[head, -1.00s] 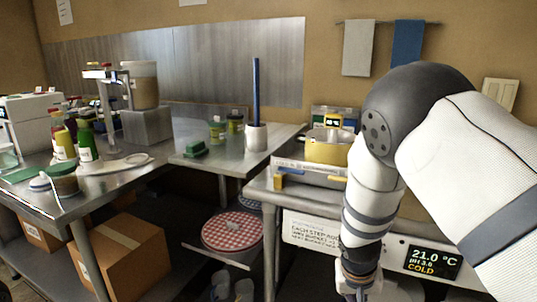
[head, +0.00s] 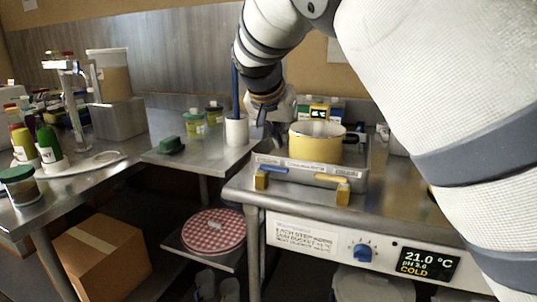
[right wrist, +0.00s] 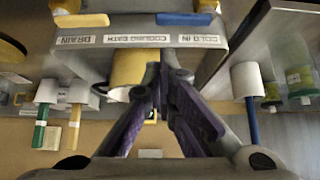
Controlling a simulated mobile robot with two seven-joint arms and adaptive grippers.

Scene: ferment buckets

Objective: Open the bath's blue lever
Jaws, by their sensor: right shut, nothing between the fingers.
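The bath (head: 361,180) is a metal tub on the right bench, holding a yellow pot (head: 315,145). Its blue lever (head: 274,169) lies along the left of the front wall. The blue lever (right wrist: 186,19) also shows in the right wrist view, beside the "COLD IN" label (right wrist: 202,38). A yellow lever (head: 331,178) sits to its right, by the "DRAIN" label (right wrist: 75,40) in the wrist view. My right gripper (head: 272,136) is shut and empty, above the bath's left side, apart from the blue lever; its fingertips (right wrist: 162,72) show in the wrist view. My left gripper is not in view.
A white holder (head: 236,131) with a blue stick stands left of the bath, close to my right arm. A blue knob (head: 363,252) and a display (head: 429,263) are on the bench front.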

